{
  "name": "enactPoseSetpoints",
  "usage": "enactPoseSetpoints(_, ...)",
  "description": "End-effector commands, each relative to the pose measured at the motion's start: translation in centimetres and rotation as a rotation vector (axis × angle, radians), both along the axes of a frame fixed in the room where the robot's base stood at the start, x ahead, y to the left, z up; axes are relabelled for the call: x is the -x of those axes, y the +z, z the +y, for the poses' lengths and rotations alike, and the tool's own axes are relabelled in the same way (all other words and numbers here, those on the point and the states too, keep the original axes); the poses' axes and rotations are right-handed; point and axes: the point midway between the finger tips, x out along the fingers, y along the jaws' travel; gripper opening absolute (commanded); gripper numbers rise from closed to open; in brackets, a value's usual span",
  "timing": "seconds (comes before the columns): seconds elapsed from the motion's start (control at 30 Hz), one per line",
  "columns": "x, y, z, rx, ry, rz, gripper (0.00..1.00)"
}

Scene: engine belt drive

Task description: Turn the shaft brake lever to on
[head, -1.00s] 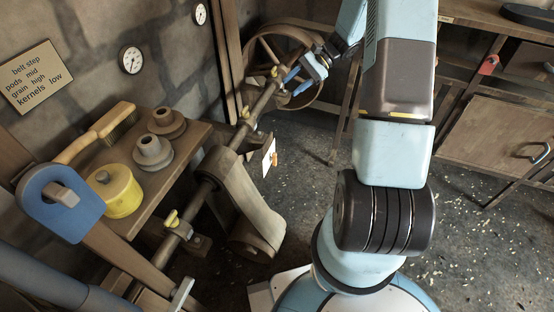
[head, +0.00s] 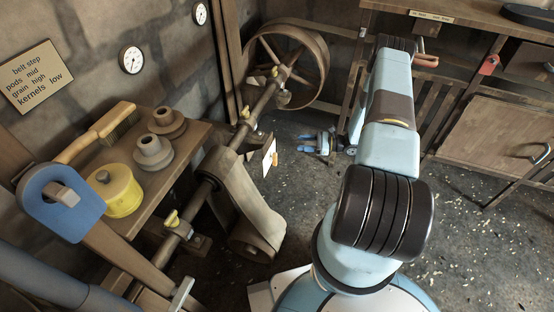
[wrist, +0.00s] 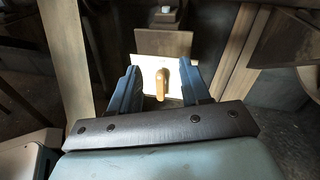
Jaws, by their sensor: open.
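The shaft brake lever is a small orange handle (head: 275,158) on a pale plate (head: 267,160) beside the shaft. In the wrist view the handle (wrist: 161,84) hangs roughly straight down in front of the plate (wrist: 146,66). My gripper (head: 303,142) is open and empty, to the right of the plate, with a visible gap between them. In the wrist view the blue fingers (wrist: 160,85) stand to either side of the handle, which lines up between them. I cannot read any on or off mark.
The shaft (head: 262,104) with yellow fittings runs to a big wheel (head: 318,65) behind. A belt (head: 250,205) hangs from its near part. A wooden shelf (head: 203,137) holds a brush (head: 112,122) and a yellow pot (head: 122,190).

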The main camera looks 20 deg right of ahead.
Motion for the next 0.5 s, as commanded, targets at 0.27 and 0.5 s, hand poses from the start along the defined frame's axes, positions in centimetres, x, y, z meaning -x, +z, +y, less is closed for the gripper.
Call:
enactPoseSetpoints(0.27,2.8,-8.5,-0.4,-0.113,-0.17,0.068,0.47)
enactPoseSetpoints(0.5,4.0,-11.3,-0.4,-0.149,-0.235,0.091,0.47)
